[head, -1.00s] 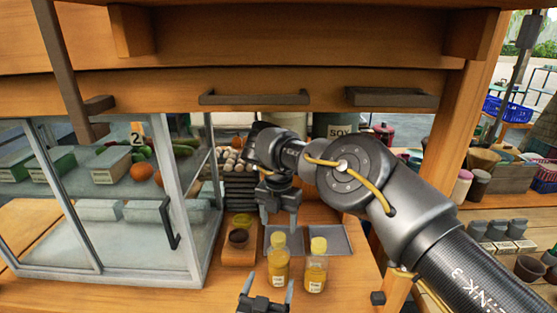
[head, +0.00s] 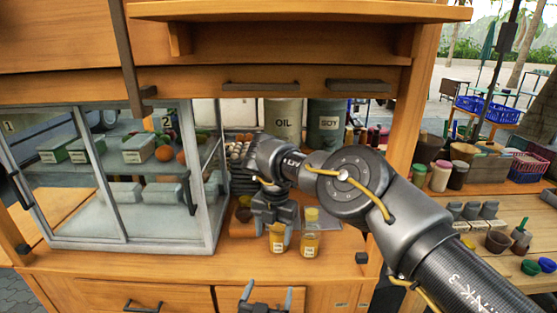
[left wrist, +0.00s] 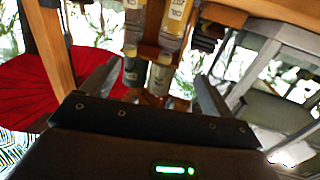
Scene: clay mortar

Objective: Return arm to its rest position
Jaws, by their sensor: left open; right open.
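My right arm reaches in from the right in the head view. Its gripper (head: 275,232) points down, open, in front of the left yellow bottle and hiding its cap. I cannot tell whether it touches that bottle (head: 278,243). A second bottle with a yellow cap (head: 310,243) stands just to the right on the wooden counter. My left gripper (head: 266,294) is at the bottom of the head view, open and empty, in front of the counter drawers. In the left wrist view its two fingers (left wrist: 155,92) are spread apart with nothing held between them.
A glass display case (head: 125,243) stands on the left of the counter. OIL (head: 283,118) and SOY (head: 326,125) canisters stand behind. A wooden post (head: 408,115) rises near my right arm. A side table with jars and bowls (head: 497,240) is at right.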

